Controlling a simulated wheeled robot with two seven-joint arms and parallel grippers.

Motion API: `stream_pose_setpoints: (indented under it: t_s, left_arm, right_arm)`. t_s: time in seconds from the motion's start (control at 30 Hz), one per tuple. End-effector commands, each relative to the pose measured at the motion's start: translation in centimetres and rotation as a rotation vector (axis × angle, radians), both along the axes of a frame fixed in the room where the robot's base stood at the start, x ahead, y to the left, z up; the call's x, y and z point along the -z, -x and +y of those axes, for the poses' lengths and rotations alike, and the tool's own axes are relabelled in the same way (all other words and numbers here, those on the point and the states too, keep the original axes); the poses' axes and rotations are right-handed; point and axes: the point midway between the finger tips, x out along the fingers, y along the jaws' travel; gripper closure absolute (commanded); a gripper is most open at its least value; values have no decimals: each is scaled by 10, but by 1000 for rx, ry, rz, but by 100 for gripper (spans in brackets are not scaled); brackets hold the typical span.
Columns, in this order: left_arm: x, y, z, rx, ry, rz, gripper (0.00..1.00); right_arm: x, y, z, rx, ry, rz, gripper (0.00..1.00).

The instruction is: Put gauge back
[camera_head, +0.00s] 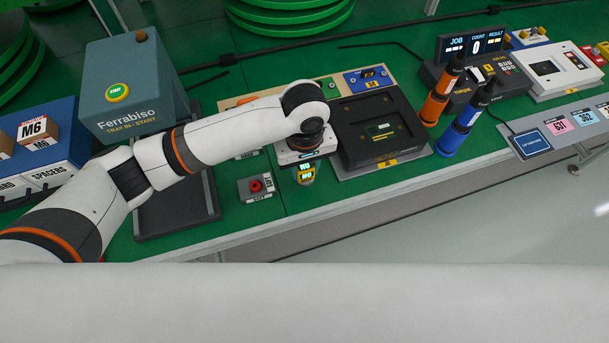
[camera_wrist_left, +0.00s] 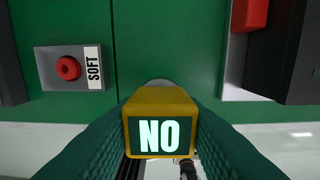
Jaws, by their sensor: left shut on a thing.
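The gauge (camera_head: 307,177) is a yellow block with lit lettering, held below my left gripper (camera_head: 304,166) over the front of the green bench. In the left wrist view the yellow gauge (camera_wrist_left: 160,98) sits between the two dark green ribbed fingers of my left gripper (camera_wrist_left: 160,118), which is shut on it. Its near face shows a lit "NO". The lower part of the gauge is hidden. Whether it touches the bench I cannot tell. My right gripper is not in view.
A grey box with a red button (camera_head: 256,187) is left of the gauge. A black fixture (camera_head: 354,142) stands at its right, with orange (camera_head: 437,100) and blue (camera_head: 460,130) drivers beyond. A Ferrabiso start box (camera_head: 130,85) is at left. The bench's front edge is close.

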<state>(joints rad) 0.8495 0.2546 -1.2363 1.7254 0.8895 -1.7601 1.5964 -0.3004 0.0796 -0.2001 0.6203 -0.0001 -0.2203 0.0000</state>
Motion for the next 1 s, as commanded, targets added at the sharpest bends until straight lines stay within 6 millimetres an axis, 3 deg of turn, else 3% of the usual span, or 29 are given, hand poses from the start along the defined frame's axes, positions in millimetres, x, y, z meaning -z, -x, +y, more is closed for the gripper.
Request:
stream_pose_setpoints:
  t_s: [0.37,0.7,0.73,0.8,0.87,1.0]
  left_arm:
    - [40,0,0,0,1,-1,95]
    - [43,0,0,0,2,-1,95]
    - [44,0,0,1,1,-1,62]
    - [44,0,0,1,1,-1,51]
    - [44,0,0,1,1,-1,44]
    - [43,0,0,1,1,-1,44]
  right_arm:
    - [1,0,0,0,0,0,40]
    - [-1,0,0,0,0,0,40]
    - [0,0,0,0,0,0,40]
    - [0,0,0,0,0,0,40]
    - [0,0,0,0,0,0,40]
    - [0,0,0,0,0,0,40]
